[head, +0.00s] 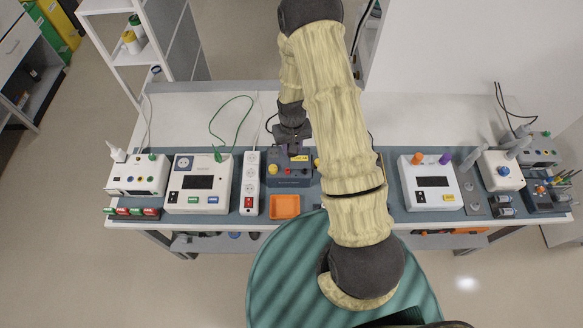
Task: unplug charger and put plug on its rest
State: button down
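My gripper (293,147) points down over the back of a dark grey box (289,176) with yellow and red parts on it. The gripper is small here and partly behind my arm, so I cannot tell whether its fingers are apart or hold anything. A dark cable shows just left of the gripper. A white power strip (249,199) lies upright in the picture, left of the dark box. I cannot make out for certain which item is the charger, its plug or the plug's rest. My arm hides the bench right of the dark box.
An orange tray (285,198) sits in front of the dark box. White devices (198,199) stand on the left, with another (429,191) right of my arm. A green cable (212,122) loops at the back. The white bench top (430,118) is clear at the back right.

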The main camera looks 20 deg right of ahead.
dwell(0.3)
jog(key=b, duration=0.5)
send_over(289, 166)
jog(key=d, duration=0.1)
notch_tip(289, 166, down, 5)
jog(key=shift+f, duration=0.1)
